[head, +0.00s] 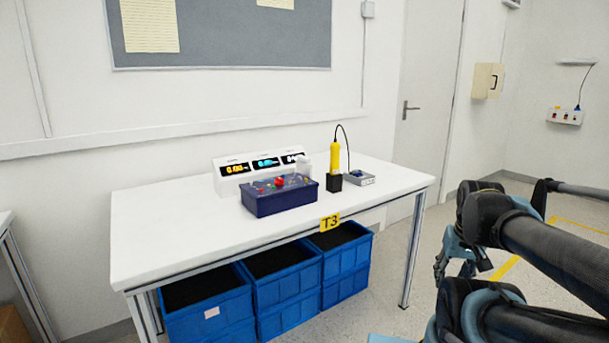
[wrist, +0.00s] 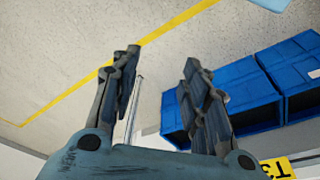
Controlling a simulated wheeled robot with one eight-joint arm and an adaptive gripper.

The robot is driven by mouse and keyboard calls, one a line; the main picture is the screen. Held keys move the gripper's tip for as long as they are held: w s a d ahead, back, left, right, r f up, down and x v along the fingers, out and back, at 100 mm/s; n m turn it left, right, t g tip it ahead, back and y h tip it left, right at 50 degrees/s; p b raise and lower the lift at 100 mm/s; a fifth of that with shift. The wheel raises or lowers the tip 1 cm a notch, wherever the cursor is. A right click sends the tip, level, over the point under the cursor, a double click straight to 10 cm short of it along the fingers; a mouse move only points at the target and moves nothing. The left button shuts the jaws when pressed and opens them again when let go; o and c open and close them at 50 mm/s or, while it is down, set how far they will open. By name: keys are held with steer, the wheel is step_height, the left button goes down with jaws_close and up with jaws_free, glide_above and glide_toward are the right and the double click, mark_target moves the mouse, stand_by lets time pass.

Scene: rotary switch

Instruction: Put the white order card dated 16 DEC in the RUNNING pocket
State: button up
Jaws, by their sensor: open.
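I see no white order card dated 16 DEC and no pocket marked RUNNING in either view. My gripper (wrist: 158,62) is open and empty in the wrist view, its two dark fingers spread apart above the floor. My gripper also shows at the right in the head view (head: 460,262), to the right of the white table and clear of it.
The white table (head: 170,235) carries a dark blue box (head: 275,200) with coloured knobs, a white display unit (head: 228,180), a yellow tool (head: 335,155) and a small grey device (head: 361,180). Blue bins (head: 205,315) stand underneath. A grey board (head: 230,40) hangs behind.

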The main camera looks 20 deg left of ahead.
steer(key=w+a+r+n+t+y, duration=0.25)
steer(key=w+a+r, duration=0.25)
steer(key=w+a, duration=0.4)
steer(key=n+t+y, duration=0.4)
steer(key=n+y, duration=0.3)
steer(key=y, duration=0.2)
glide_toward(310, 163)
steer(key=shift+h, duration=0.25)
steer(key=x, duration=0.7)
steer(key=shift+a+r, duration=0.2)
steer(key=shift+a, duration=0.15)
steer(key=shift+x, duration=3.3)
steer(key=shift+f, duration=0.2)
jaws_close()
